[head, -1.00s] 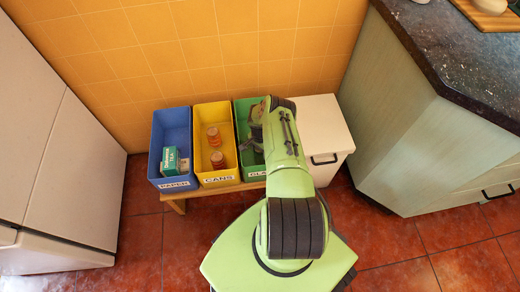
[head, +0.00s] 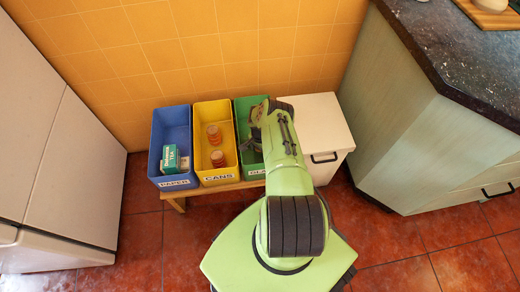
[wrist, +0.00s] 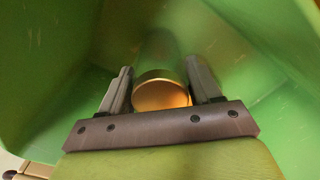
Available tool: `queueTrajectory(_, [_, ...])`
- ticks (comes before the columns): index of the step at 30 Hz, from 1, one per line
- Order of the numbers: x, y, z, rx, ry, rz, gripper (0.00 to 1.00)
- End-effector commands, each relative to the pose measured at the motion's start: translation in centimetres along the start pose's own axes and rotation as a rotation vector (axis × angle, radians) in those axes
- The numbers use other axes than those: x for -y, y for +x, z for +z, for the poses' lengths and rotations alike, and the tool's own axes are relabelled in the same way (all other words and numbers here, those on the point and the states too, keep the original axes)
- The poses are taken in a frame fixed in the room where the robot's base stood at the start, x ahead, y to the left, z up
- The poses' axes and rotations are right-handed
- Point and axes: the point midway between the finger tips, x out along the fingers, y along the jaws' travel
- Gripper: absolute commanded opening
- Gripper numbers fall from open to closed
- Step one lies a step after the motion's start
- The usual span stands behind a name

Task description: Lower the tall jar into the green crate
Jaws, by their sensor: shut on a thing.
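The green crate (head: 242,108) stands between the yellow crate and a white box, with a label partly hidden by my arm. My gripper (wrist: 162,90) is inside the green crate's opening, with green walls around it in the wrist view. It is shut on the tall jar, whose round gold lid (wrist: 162,92) shows between the two fingers. The jar's glass body is faint beyond the lid, and I cannot tell whether its base touches the crate floor. In the head view my arm hides the jar.
The blue crate (head: 155,150) holds a green tea box (head: 170,158). The yellow crate (head: 199,130) holds two reddish cans (head: 217,158). A white lidded box (head: 318,120) stands close on the right. An orange tiled wall (head: 200,50) is behind.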

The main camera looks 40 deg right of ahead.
Motion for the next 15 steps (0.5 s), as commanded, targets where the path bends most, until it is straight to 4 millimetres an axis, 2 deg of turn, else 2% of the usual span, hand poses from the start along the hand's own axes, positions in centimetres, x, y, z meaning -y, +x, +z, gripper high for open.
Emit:
queueTrajectory(2, [0.0, -0.01, 0.0, 0.0, 0.0, 0.0, 0.27])
queueTrajectory(3, [0.0, -0.01, 0.0, 0.0, 0.0, 0.0, 0.64])
queueTrajectory(8, [0.0, -0.01, -0.01, 0.0, 0.0, 0.0, 0.89])
queueTrajectory(9, [0.0, -0.01, -0.01, 0.0, 0.0, 0.0, 0.92])
queueTrajectory(15, [-0.02, 0.0, 0.01, 0.0, 0.0, 0.0, 0.92])
